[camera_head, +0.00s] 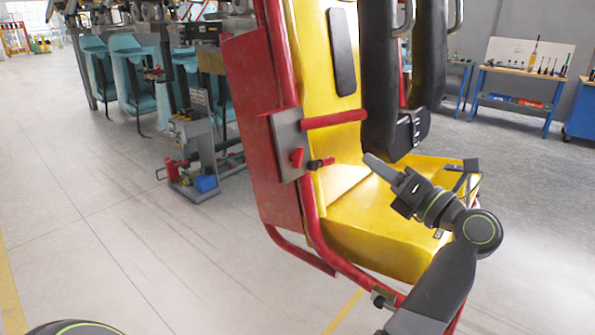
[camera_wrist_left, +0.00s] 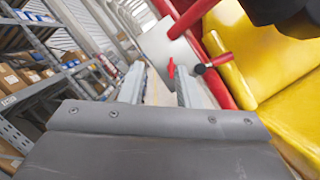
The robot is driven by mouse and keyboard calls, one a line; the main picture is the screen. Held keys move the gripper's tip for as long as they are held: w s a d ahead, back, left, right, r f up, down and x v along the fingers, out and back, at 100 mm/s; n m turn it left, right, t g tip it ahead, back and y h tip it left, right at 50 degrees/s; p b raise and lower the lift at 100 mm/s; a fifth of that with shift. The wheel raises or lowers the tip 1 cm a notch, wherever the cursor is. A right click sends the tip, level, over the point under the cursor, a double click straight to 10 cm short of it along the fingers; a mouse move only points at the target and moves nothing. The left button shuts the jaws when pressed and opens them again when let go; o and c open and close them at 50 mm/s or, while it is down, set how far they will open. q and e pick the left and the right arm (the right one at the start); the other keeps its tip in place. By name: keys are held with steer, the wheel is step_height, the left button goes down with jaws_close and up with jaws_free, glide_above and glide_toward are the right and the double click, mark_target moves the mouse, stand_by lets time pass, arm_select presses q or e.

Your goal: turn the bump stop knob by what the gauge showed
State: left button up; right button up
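A grey plate (camera_head: 288,135) is fixed to the side of the red seat frame. No gauge is recognisable.
A red tube (camera_head: 335,119) crosses just above the knobs. A small cart (camera_head: 193,155) stands left on open floor. Shelves (camera_wrist_left: 45,70) show in the left wrist view.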

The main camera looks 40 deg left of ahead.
arm_select(q)
steer(key=n+g+h, duration=0.1)
steer(key=n+h, duration=0.1)
glide_toward(302, 158)
steer(key=p+x, duration=0.4)
steer(key=x, duration=0.3)
steer(key=shift+a+r, duration=0.1)
steer(key=shift+a, duration=0.05)
steer(key=shift+w+a+p, duration=0.15)
steer(key=shift+a+p, duration=0.2)
steer(key=shift+a, duration=0.25)
arm_select(e)
steer(key=r, duration=0.2)
steer(key=a+r, duration=0.1)
steer(key=r, duration=0.1)
steer(key=shift+w, duration=0.1)
arm_select(q)
steer(key=shift+c, duration=0.4)
jaws_close()
